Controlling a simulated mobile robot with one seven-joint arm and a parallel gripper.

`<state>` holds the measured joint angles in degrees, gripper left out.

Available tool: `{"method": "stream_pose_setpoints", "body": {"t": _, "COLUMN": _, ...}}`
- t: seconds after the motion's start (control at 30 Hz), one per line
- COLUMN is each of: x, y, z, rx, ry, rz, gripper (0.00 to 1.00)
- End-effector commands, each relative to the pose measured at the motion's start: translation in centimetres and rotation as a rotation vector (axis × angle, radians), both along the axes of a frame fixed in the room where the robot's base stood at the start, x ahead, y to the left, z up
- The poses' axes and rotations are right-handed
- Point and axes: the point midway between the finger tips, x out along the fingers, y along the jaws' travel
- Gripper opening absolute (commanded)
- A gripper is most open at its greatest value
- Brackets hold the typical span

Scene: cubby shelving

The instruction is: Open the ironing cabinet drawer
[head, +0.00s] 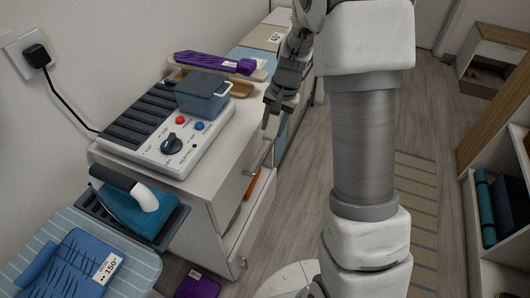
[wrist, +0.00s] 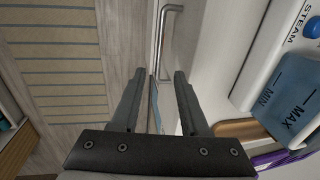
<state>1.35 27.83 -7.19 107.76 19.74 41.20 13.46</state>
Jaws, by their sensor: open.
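The white ironing cabinet (head: 215,190) stands at the centre left in the head view. Its drawer front (head: 255,150) faces right and looks closed. A silver bar handle (wrist: 165,40) shows on the front in the wrist view, beyond my fingertips and roughly in line with the space between them. My gripper (head: 268,122) is beside the cabinet's upper front edge in the head view. It is open and empty; both fingers (wrist: 156,78) show apart in the wrist view. I cannot tell how far the fingertips are from the handle.
On the cabinet top are a control panel (head: 172,145) with a blue water tank (head: 203,95) and a purple item (head: 215,62). A blue iron (head: 135,210) rests at the left end. Open shelving (head: 490,220) stands at right. The floor between, with a striped mat (head: 415,190), is clear.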

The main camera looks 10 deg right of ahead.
Motion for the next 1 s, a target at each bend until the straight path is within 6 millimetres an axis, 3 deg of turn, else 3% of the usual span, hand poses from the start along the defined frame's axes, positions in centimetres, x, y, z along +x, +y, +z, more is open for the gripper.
{"method": "stream_pose_setpoints", "body": {"t": 0.03, "x": 0.0, "y": 0.2, "z": -1.6, "rx": 0.001, "ry": 0.005, "rz": 0.0, "gripper": 0.45}}
{"method": "stream_pose_setpoints", "body": {"t": 0.2, "x": 0.5, "y": 0.8, "z": -5.3, "rx": 0.0, "ry": 0.003, "rz": 0.002, "gripper": 0.45}}
{"method": "stream_pose_setpoints", "body": {"t": 0.5, "x": 1.1, "y": 1.6, "z": -10.6, "rx": 0.0, "ry": 0.001, "rz": 0.0, "gripper": 0.45}}
{"method": "stream_pose_setpoints", "body": {"t": 0.7, "x": 1.3, "y": 1.9, "z": -12.0, "rx": -0.001, "ry": -0.001, "rz": 0.001, "gripper": 0.45}}
{"method": "stream_pose_setpoints", "body": {"t": 1.0, "x": 1.3, "y": 1.9, "z": -12.1, "rx": -0.001, "ry": -0.001, "rz": 0.001, "gripper": 0.45}}
